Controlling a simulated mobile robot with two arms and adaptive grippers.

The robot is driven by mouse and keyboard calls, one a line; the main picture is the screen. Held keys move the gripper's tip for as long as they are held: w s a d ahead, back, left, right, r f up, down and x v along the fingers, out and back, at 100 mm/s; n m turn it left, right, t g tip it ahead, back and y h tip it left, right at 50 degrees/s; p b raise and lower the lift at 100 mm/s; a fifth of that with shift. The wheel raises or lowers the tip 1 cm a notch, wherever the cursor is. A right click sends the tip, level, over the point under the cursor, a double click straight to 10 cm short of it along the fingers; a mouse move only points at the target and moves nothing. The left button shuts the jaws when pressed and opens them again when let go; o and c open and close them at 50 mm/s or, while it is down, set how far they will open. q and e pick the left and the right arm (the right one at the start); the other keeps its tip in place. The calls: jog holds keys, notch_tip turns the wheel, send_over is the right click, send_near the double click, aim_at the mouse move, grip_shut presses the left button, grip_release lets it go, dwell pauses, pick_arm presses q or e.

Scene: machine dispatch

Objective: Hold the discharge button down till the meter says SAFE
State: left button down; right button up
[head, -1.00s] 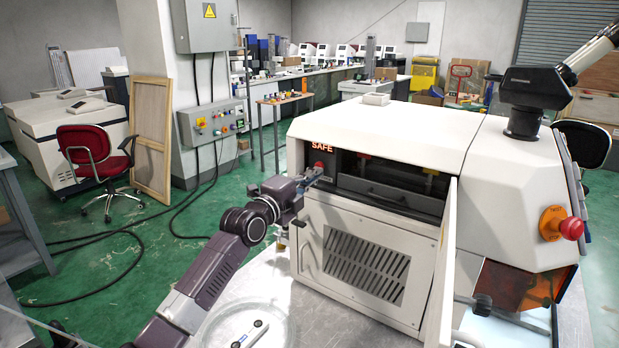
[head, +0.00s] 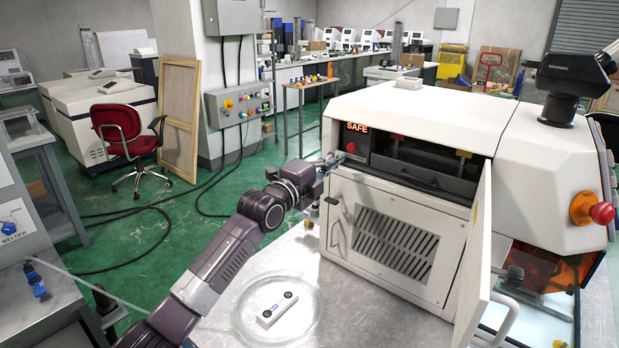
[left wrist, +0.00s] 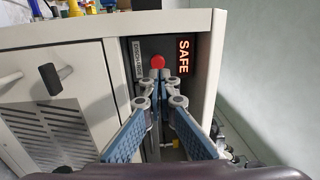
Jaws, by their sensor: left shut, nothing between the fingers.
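The machine's meter (head: 357,127) reads SAFE in lit orange letters. The red discharge button (head: 351,147) sits just below it on a dark panel. In the left wrist view the button (left wrist: 157,61) shows just beyond my fingertips, with the SAFE display (left wrist: 183,56) beside it. My left gripper (head: 338,159) is shut and empty, its tips just in front of and slightly below the button. The tips seem a little apart from it, but contact is hard to judge. The left wrist view also shows the gripper (left wrist: 165,80). My right gripper is not in view.
The white machine (head: 400,205) has an open front door (head: 472,265) at right. A red emergency knob (head: 601,213) is on the machine's right side. Left of my arm is green floor.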

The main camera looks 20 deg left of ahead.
pick_arm(q)
jog(key=b+v, duration=0.2)
jog(key=v, duration=0.5)
jog(key=shift+s+f, duration=0.3)
jog(key=shift+f, duration=0.15)
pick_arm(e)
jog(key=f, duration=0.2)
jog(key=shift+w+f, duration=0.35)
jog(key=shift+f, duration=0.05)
